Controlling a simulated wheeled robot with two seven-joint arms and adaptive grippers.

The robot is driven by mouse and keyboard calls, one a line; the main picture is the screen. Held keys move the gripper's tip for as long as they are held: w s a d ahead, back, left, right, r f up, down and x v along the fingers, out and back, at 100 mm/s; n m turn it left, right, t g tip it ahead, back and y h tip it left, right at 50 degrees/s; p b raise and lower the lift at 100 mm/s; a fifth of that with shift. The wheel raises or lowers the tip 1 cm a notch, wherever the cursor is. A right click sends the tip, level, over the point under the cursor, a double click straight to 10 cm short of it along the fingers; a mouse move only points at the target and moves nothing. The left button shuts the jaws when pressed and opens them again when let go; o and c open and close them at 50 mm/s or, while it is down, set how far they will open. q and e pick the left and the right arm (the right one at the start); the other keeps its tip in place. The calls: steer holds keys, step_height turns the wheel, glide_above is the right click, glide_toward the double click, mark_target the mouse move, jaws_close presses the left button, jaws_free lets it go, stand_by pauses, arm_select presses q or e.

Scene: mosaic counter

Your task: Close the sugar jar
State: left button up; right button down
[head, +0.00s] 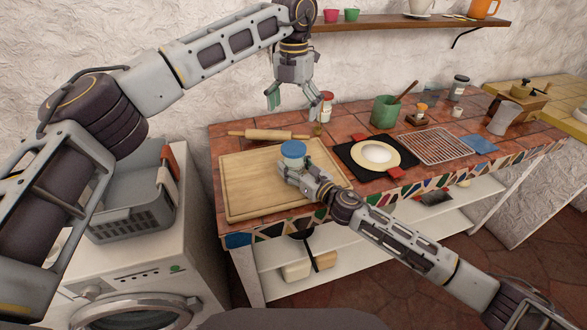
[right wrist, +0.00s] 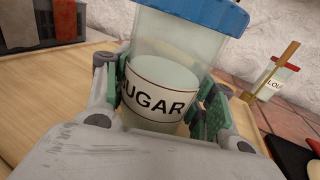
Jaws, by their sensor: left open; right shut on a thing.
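The sugar jar (right wrist: 158,100) is a clear jar with a white SUGAR label and pale contents. A blue lid (head: 293,149) is at its mouth and also shows in the right wrist view (right wrist: 195,14). I cannot tell whether the lid is fully seated. My right gripper (head: 290,172) is shut around the jar's body, at the cutting board (head: 245,190); in the right wrist view its green pads (right wrist: 160,108) press on both sides. My left gripper (head: 290,97) is open and empty, pointing down above and behind the jar.
A jar labelled flour (head: 326,108) stands behind, close to my left gripper. A rolling pin (head: 268,134) lies behind the board. A stove plate with a pale disc (head: 377,153) and a green pot (head: 385,112) are to the right. A shelf (head: 410,22) hangs above.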

stand_by(0.4)
steer(key=shift+c, duration=2.1)
jaws_free()
steer(key=shift+d, duration=0.1)
steer(key=shift+v, duration=5.9)
steer(key=shift+s, duration=0.1)
